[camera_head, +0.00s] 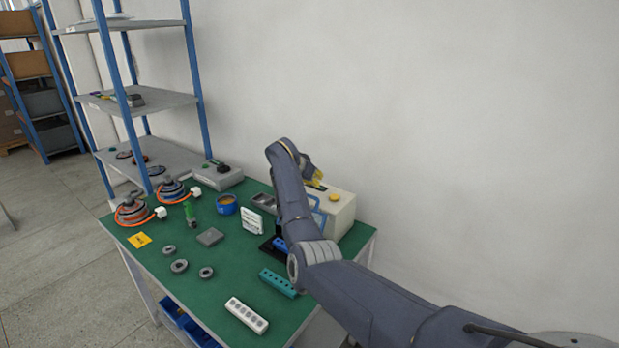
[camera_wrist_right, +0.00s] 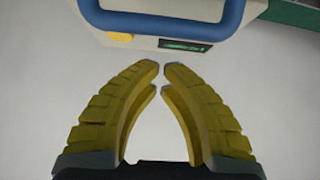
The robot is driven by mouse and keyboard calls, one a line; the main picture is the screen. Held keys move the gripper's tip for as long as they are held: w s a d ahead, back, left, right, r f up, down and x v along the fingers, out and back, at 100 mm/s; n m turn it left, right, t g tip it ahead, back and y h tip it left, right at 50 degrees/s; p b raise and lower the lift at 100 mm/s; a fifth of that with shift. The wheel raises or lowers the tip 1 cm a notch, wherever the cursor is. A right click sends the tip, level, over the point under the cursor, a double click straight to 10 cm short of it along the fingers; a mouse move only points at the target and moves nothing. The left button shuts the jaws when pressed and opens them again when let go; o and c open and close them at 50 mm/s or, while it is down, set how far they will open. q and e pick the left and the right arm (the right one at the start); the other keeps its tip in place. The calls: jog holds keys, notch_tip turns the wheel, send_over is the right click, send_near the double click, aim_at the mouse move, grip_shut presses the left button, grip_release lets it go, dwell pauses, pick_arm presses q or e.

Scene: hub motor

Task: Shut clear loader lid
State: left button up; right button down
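The loader is a cream box (camera_head: 341,212) at the right rear of the green table, with a yellow knob (camera_head: 334,197) on top. A blue rounded frame (camera_head: 319,213), apparently the lid's edge, shows beside it, partly hidden by my right arm. In the right wrist view the blue frame (camera_wrist_right: 165,38) crosses the top, cut off by the picture edge; the lid's exact angle cannot be told. My right gripper (camera_head: 316,180) is above the loader. Its yellow fingers (camera_wrist_right: 162,68) have their tips nearly touching, with nothing between them. My left gripper is out of view.
A white multi-socket block (camera_head: 247,315), a teal block (camera_head: 278,283), grey rings (camera_head: 179,266), a grey plate (camera_head: 210,237) and a blue cup (camera_head: 227,205) are on the table. A blue-posted shelf (camera_head: 150,100) stands behind left. A bare wall is behind the loader.

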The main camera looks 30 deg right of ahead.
jog(key=shift+s+a+f, duration=0.15)
jog(key=shift+a+f, duration=0.2)
jog(key=shift+f, duration=0.2)
jog(key=shift+s+a+f, duration=0.1)
jog(key=shift+s+a, duration=0.15)
jog(key=shift+a, duration=0.3)
jog(key=shift+s+a, duration=0.25)
jog(key=shift+a, duration=0.3)
jog(key=shift+a, duration=0.1)
